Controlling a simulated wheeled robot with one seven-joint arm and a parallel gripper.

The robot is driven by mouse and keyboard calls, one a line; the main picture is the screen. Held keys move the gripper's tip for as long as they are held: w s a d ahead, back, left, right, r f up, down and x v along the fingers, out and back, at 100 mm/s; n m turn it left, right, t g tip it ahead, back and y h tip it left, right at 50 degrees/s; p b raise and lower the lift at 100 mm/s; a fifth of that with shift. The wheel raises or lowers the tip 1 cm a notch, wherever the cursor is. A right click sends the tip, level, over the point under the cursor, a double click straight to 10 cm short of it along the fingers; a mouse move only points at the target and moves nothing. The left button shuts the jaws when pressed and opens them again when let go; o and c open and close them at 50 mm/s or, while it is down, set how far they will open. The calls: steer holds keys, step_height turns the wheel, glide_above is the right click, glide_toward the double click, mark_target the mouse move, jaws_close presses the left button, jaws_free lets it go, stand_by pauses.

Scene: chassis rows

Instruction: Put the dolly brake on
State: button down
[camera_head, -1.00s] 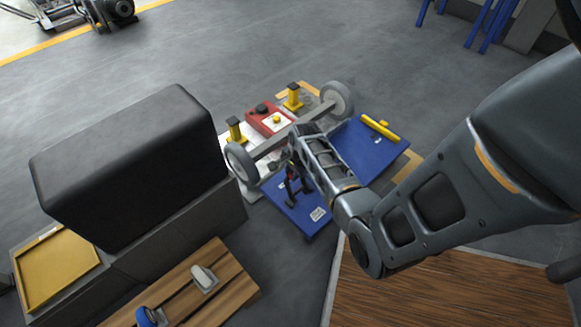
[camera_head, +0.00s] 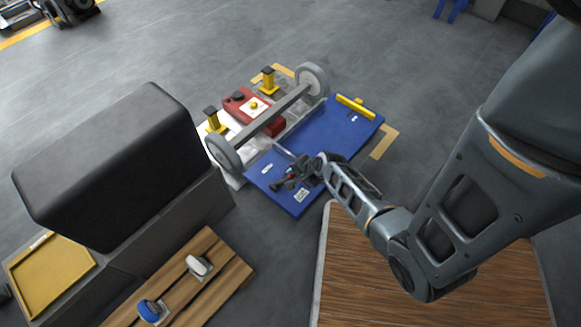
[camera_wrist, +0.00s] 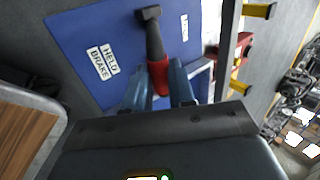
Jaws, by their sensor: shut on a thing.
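The blue dolly deck (camera_head: 335,125) lies on the floor in the middle of the head view, with a yellow bar at its far right end. The brake lever is dark with a red grip (camera_wrist: 158,76); its dark end block (camera_wrist: 148,14) is over the blue deck. My gripper (camera_head: 296,174) is shut on the red grip, low over the deck's near left part. The white HELD BRAKE label (camera_wrist: 103,61) is left of the lever in the wrist view. A second white label (camera_wrist: 184,27) is right of it, its words unreadable. Whether the lever is latched cannot be told.
A grey axle with two wheels (camera_head: 312,79) stands just behind the deck, near yellow stands (camera_head: 268,79) and a red box (camera_head: 248,104). A black block on a grey cabinet (camera_head: 112,165) and a wooden pallet (camera_head: 225,265) are at left.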

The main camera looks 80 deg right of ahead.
steer(key=shift+s+a+f, duration=0.45)
steer(key=shift+s+f, duration=0.15)
steer(key=shift+s, duration=0.15)
steer(key=c, duration=1)
jaws_free()
steer(key=shift+o, duration=0.2)
steer(key=shift+r, duration=0.15)
steer(key=p+v, duration=0.3)
steer(key=v, duration=0.4)
steer(key=shift+r+p, duration=0.35)
